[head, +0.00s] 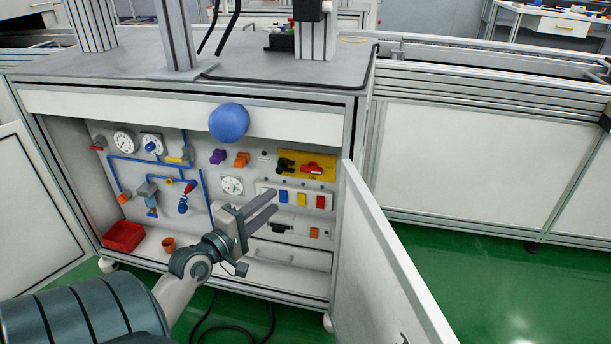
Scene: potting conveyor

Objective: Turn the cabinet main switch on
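The open cabinet (235,290) stands in front of me with a panel of controls on its back wall. At the upper right of the panel is a yellow plate (325,175) with a red handle (311,168) lying roughly level on it; this looks like the main switch. A black part (285,165) sits at the plate's left end. My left gripper (275,201) is in front of the panel, below and left of the yellow plate. Its two fingers are apart with nothing seen between them. The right gripper is not in view.
A blue ball (229,122) shows at the cabinet's top edge. The open right door (385,260) bounds the right side. Gauges, blue pipes and a red bin (124,237) are at left.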

